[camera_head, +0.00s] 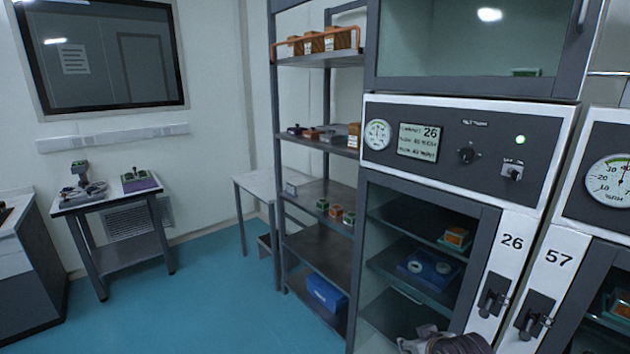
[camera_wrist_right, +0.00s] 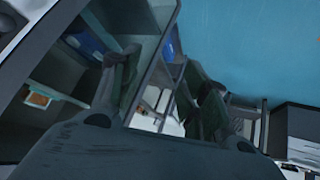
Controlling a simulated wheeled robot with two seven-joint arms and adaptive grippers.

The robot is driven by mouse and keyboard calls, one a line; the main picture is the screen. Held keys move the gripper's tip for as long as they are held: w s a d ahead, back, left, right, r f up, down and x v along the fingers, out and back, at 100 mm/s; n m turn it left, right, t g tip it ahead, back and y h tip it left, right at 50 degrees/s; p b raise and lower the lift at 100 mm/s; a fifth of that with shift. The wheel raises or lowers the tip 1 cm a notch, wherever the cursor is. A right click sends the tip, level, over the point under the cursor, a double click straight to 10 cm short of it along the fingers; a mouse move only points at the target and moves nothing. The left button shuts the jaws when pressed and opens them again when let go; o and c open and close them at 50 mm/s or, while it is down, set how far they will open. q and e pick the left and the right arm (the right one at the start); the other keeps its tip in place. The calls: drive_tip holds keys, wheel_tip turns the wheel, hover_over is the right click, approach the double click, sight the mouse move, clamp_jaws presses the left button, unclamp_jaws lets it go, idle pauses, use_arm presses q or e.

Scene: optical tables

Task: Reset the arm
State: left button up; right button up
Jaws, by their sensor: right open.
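My right gripper (camera_wrist_right: 162,75) is open in the right wrist view, its two dark fingers apart with nothing between them. In the head view part of my right arm's end (camera_head: 442,342) shows at the bottom edge, in front of cabinet 26 (camera_head: 512,240); its fingers cannot be made out clearly there. My left gripper is in neither view. The handle (camera_head: 493,300) of cabinet 26 is at the right of its glass front, apart from my arm in the picture.
Cabinet 26 holds an orange-and-green box (camera_head: 456,237) and a blue tray (camera_head: 432,268). Cabinet 57 (camera_head: 560,258) stands at right. An open rack (camera_head: 318,190) with a blue bin (camera_head: 326,293) stands left of cabinet 26. Blue floor (camera_head: 215,305) is clear toward the small tables.

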drive_tip(key=s+a+f+g, duration=0.1)
drive_tip(key=s+f+g, duration=0.1)
drive_tip(key=s+f, duration=0.55)
drive_tip(key=s+a+f+g, duration=0.1)
drive_tip(key=s+f+g, duration=0.25)
drive_tip(key=s, duration=0.65)
wheel_tip(320, 180, down, 34)
drive_tip(key=s, duration=0.3)
drive_tip(key=s+d+f+g, duration=0.1)
drive_tip(key=s+d+f, duration=0.1)
drive_tip(key=s+f, duration=0.7)
drive_tip(key=s+d+f, duration=0.2)
drive_tip(key=s+f, duration=0.8)
drive_tip(key=s, duration=0.2)
drive_tip(key=shift+s+f+g, duration=0.15)
drive_tip(key=shift+s+g, duration=0.2)
drive_tip(key=shift+s, duration=0.05)
